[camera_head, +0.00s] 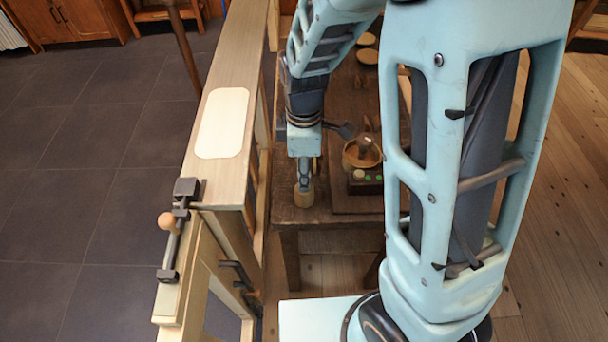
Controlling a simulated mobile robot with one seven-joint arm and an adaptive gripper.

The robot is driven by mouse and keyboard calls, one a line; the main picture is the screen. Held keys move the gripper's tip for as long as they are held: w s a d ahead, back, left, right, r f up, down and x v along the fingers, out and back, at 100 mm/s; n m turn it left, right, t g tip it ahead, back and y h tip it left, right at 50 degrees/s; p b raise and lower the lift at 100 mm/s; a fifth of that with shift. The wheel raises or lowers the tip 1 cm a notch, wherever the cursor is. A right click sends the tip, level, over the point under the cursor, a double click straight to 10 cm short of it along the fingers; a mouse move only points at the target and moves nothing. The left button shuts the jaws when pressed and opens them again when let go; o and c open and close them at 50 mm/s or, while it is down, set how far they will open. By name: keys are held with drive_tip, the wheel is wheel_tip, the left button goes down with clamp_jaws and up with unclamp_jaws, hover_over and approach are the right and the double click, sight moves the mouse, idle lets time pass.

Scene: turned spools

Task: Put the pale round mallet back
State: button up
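A pale tan, round wooden piece, which looks like the head of the pale round mallet (304,197), is at the left front corner of the dark wooden bench (345,218). My gripper (304,184) points straight down directly above it, its fingertips at or against its top. The fingers look narrow from here, and I cannot tell whether they are closed around a handle. I cannot tell whether the piece rests on the bench or hangs just above it.
A round wooden bowl (350,158) with a glassy object stands right of my gripper, by a dark block with pale round tops (359,175). Pale discs (367,56) lie farther back. A wooden partition (233,75) with a latched gate (180,245) runs close along the left.

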wheel_tip(320, 180, up, 10)
drive_tip(key=shift+r+p, duration=0.1)
drive_tip(key=shift+p, duration=0.3)
drive_tip(key=shift+d, duration=0.1)
